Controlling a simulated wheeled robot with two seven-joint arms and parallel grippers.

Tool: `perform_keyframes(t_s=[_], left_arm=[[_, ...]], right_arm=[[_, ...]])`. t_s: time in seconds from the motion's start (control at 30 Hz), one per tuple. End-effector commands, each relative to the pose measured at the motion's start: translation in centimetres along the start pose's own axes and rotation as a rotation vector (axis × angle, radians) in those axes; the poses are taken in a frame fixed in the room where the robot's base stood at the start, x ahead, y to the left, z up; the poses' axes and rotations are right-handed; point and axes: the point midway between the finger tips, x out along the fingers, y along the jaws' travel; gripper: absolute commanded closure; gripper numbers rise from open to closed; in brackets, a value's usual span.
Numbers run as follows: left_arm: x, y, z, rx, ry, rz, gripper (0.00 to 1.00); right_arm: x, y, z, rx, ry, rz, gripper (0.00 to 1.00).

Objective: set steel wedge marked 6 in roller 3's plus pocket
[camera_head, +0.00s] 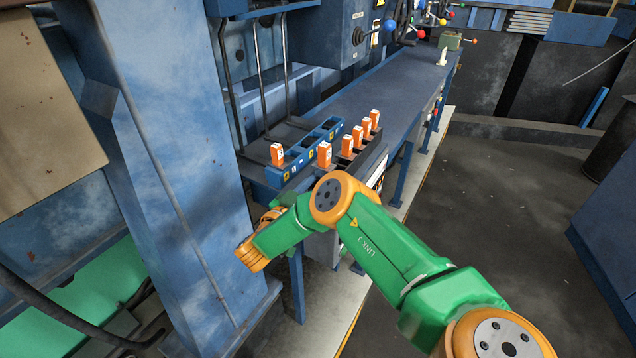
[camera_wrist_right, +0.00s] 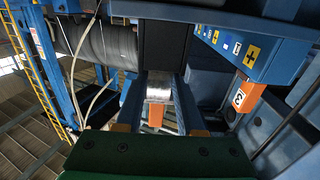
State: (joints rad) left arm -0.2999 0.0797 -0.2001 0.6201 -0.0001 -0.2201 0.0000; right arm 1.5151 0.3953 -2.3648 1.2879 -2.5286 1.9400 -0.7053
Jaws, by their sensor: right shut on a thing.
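In the wrist view my right gripper (camera_wrist_right: 158,92) is shut on a bright steel wedge (camera_wrist_right: 159,87) with an orange end (camera_wrist_right: 156,116). No number on it can be read. In the head view my right arm hides the fingers and the held wedge. A blue pocket strip (camera_head: 307,151) lies on the bench; in the wrist view its side (camera_wrist_right: 246,45) shows yellow and white symbol labels, including a plus (camera_wrist_right: 252,52). The held wedge is apart from this strip. An orange-topped wedge (camera_head: 277,154) stands at the strip's near end. My left gripper is not in view.
Several orange-topped wedges (camera_head: 357,137) stand in a dark rack beside the strip. A blue column (camera_head: 165,150) rises to the left of my right arm. The long bench top (camera_head: 385,80) behind the racks is mostly clear.

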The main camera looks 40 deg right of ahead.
Motion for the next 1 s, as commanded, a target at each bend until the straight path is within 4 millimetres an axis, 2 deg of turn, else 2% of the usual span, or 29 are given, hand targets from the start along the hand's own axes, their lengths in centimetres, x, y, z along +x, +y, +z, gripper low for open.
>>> perform_keyframes(t_s=[0.3,0.33,0.43,0.47,0.83,0.93,1.0], left_arm=[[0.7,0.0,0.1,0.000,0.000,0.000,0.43],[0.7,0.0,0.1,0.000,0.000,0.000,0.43],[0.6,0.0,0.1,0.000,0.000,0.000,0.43],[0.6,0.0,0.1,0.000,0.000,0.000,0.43],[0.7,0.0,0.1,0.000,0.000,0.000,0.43],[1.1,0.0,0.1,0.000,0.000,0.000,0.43],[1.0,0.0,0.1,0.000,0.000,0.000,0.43]], right_arm=[[0.0,0.0,0.9,0.000,0.001,0.000,1.00],[0.0,0.0,0.9,0.000,0.001,0.000,0.60],[0.0,0.0,0.8,0.000,0.000,0.000,0.33],[0.0,0.0,0.8,0.000,0.000,0.000,0.28],[-0.1,0.0,0.9,-0.001,-0.002,0.000,0.28],[-1.4,-0.1,1.1,0.000,-0.003,-0.003,0.28],[-3.1,-0.2,0.8,-0.003,-0.001,-0.008,0.28]])
